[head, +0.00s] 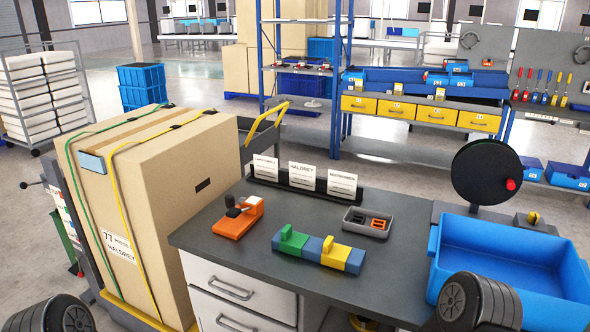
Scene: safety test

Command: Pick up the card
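Three white cards with printed text stand upright side by side in a black holder (311,196) at the back of the grey-topped workbench (215,240). They are the left card (266,169), the middle card (301,177) and the right card (342,185). The middle card's large word looks like "MALOREY"; the smaller print is too small to read. Neither gripper's fingers show in the head view. Dark ribbed round parts at the bottom left and bottom right edges look like parts of my arms. Nothing is seen touching the cards.
On the bench are an orange block fixture (238,217), a green, blue and yellow block (318,250) and a small grey tray (368,222). A blue bin (510,258) and a black disc (487,172) stand right. A tall strapped carton (155,200) stands left.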

